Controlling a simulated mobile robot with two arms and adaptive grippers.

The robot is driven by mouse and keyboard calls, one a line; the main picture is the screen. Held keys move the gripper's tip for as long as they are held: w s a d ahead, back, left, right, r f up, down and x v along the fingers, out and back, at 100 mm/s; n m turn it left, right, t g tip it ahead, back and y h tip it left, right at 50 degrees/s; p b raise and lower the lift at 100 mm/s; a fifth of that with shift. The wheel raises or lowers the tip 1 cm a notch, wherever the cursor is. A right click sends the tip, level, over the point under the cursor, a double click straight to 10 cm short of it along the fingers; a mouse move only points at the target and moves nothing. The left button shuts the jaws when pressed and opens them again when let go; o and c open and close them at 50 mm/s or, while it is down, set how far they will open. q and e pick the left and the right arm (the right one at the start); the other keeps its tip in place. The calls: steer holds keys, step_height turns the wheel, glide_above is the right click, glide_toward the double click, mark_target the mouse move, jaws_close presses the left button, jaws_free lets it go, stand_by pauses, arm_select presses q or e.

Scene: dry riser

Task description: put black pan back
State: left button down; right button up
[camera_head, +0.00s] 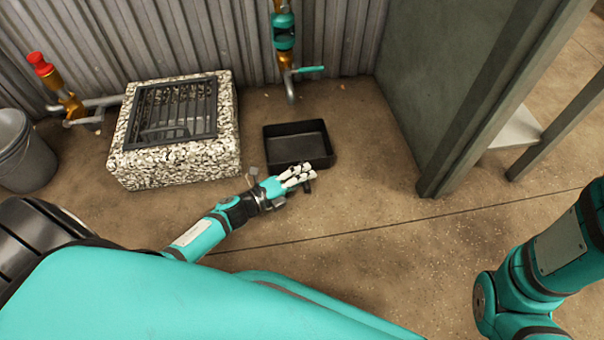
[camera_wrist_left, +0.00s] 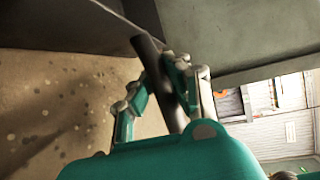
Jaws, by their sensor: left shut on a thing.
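The black pan (camera_head: 316,140) is a rectangular, shallow, open tray below the tap, just beyond my left gripper. My left gripper (camera_head: 300,177) is at the pan's near side, its pale fingers closed. In the left wrist view, the left gripper (camera_wrist_left: 170,85) is shut around a dark bar, which looks like the pan's handle (camera_wrist_left: 148,50). The fingers hide part of it. I cannot tell whether the pan rests on the floor or is slightly raised. My right arm shows at the right edge, but its gripper is out of view.
A pebbled block with a dark grate (camera_head: 130,165) stands left of the pan. A pipe with a teal-handled tap (camera_head: 290,75) comes down behind it. A grey bucket (camera_head: 25,155) and red-capped valve (camera_head: 45,70) are far left. A grey-green panel (camera_head: 440,100) stands right. Floor in front is clear.

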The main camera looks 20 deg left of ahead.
arm_select(q)
steer(key=shift+r, duration=0.15)
steer(key=shift+f, duration=0.2)
steer(key=c, duration=1.3)
jaws_free()
steer(key=shift+c, duration=0.2)
steer(key=shift+r, duration=0.2)
steer(key=shift+s+a+p, duration=0.1)
steer(key=shift+s+p, duration=0.15)
steer(key=shift+p, duration=0.05)
steer(key=p+v, duration=0.5)
steer(key=v, duration=0.5)
steer(key=shift+s+a+r, duration=0.15)
steer(key=shift+s+r, duration=0.05)
steer(key=shift+s, duration=0.05)
steer(key=shift+s+a, duration=0.25)
steer(key=shift+s, duration=0.15)
